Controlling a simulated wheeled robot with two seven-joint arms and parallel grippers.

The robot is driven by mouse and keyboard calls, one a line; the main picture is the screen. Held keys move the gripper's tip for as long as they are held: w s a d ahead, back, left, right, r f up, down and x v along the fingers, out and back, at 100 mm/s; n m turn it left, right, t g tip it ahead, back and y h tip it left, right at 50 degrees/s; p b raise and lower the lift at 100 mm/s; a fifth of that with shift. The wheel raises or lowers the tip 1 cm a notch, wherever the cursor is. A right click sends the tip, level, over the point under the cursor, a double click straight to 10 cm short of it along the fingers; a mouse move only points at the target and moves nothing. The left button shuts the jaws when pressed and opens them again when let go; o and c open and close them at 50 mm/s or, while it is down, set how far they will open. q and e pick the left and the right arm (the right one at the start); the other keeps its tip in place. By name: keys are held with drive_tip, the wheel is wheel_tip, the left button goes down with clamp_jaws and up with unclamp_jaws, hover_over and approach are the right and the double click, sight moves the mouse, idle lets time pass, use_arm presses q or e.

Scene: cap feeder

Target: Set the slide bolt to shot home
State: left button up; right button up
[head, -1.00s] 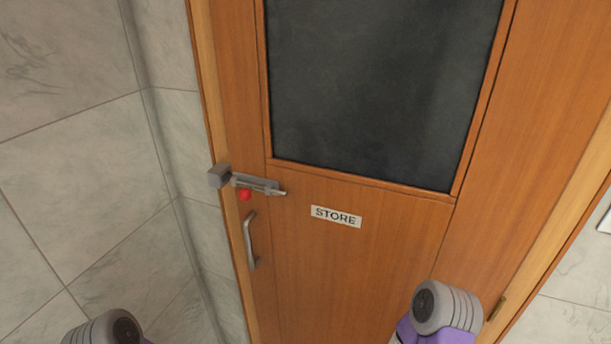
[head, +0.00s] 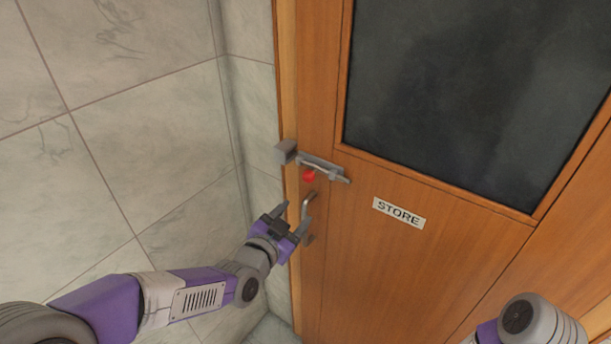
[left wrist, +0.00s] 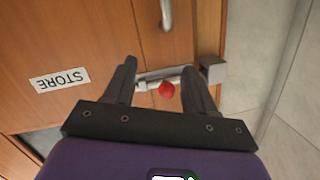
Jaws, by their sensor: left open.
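The slide bolt (head: 322,166) is a grey metal bar on the wooden door, with a red knob (head: 309,175) hanging below it. A grey keeper block (head: 286,151) sits at the bolt's left end on the door frame side. In the left wrist view the bolt (left wrist: 150,83) and red knob (left wrist: 167,90) show between my fingers, with the keeper (left wrist: 213,70) beyond the right finger. My left gripper (head: 296,217) is open and empty, below the bolt and in front of the door handle. Only part of my right arm shows at the lower right; its gripper is out of view.
A metal pull handle (head: 308,213) is just below the bolt, partly hidden by my left gripper. A STORE sign (head: 399,213) and a dark glass pane (head: 450,90) are on the door (head: 390,270). A tiled wall (head: 150,120) stands to the left.

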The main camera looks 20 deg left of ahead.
sight(306, 180)
use_arm(q)
wheel_tip(306, 180, up, 6)
drive_tip(key=m+t, duration=0.1)
drive_tip(key=t, duration=0.1)
drive_tip(key=w, duration=0.3)
drive_tip(key=w+d+p, duration=0.1)
drive_tip(key=w, duration=0.2)
drive_tip(key=shift+w+d, duration=0.15)
clamp_jaws()
